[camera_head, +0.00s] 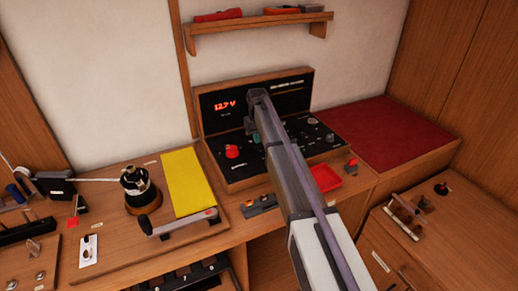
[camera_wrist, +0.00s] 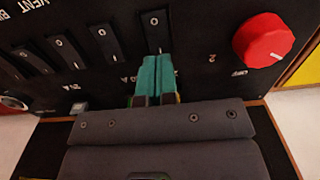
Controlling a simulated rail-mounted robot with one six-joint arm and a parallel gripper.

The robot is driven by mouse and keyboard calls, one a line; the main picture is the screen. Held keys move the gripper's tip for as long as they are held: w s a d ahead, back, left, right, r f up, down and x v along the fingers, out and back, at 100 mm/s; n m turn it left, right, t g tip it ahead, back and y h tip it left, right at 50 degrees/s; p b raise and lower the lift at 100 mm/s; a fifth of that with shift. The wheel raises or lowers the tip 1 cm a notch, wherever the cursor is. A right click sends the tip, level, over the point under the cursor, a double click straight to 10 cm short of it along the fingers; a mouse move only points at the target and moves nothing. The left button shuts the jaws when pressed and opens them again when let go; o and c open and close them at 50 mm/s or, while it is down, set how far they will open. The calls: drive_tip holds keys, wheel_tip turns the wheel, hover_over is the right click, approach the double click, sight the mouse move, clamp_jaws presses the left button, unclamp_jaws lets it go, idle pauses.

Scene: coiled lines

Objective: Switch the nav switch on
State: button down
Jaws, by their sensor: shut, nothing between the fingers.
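The black switch panel (camera_head: 275,174) lies in a wooden case against the back wall. In the wrist view, a row of black rocker switches marked O and I runs along it, including one switch (camera_wrist: 105,42) left of my fingers. I cannot read which switch is labelled nav. My gripper (camera_wrist: 157,60) is shut and empty, its teal fingertips close together at the lower end of another switch (camera_wrist: 154,22). I cannot tell whether they touch it. In the head view, my arm hides part of the panel.
A red knob (camera_wrist: 263,40) is right of my fingers in the wrist view; it also shows in the head view (camera_head: 232,151). The upright back panel has a red display (camera_head: 225,105). A red tray (camera_head: 325,177) and a yellow sheet (camera_head: 188,182) lie nearby.

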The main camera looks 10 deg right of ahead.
sight(258, 146)
drive_tip(key=shift+f+b, duration=1.2)
drive_tip(key=shift+f, duration=0.05)
idle(0.3)
wheel_tip(258, 146, up, 7)
drive_tip(key=p, duration=0.7)
drive_tip(key=shift+r, duration=0.2)
drive_tip(key=shift+f, duration=0.15)
